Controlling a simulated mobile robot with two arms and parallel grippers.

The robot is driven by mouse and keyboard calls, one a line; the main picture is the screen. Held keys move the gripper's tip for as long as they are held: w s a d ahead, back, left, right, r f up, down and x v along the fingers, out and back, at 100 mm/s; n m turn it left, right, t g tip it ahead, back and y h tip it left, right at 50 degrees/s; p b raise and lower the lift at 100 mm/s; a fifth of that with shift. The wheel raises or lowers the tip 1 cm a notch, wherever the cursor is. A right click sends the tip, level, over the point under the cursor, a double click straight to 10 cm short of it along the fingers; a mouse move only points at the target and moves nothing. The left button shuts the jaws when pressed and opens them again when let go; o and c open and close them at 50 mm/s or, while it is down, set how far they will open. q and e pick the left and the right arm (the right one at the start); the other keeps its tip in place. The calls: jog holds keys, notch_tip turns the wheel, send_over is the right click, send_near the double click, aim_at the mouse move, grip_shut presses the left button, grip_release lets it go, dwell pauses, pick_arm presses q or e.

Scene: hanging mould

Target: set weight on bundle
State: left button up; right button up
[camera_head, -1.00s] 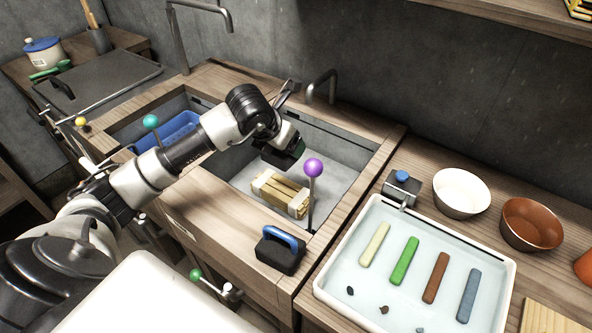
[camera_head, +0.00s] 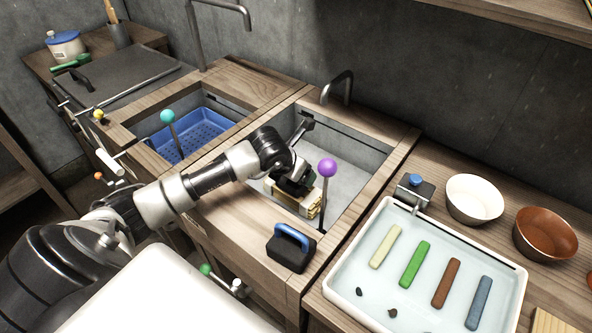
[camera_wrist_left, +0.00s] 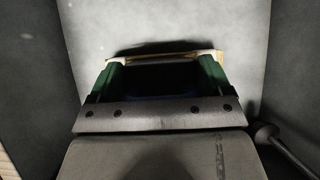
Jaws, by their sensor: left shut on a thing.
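The bundle (camera_head: 306,203) of pale wooden sticks with light bands is in the right-hand sink basin. The weight (camera_head: 291,252), a black block with a blue handle, stands on the wooden counter in front of the basin, apart from the gripper. My right gripper is not in view.
A purple-knobbed lever (camera_head: 326,175) rises close to the right of the gripper. A faucet (camera_head: 340,85) stands behind the basin. A white tray (camera_head: 432,222) with coloured bars lies at the right. A blue perforated tray (camera_head: 195,135) sits in the left basin.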

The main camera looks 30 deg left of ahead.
pick_arm(q)
jog(key=o, duration=1.3)
jog(key=shift+c, duration=0.2)
jog(key=v, duration=1.2)
jog(key=shift+r, duration=0.1)
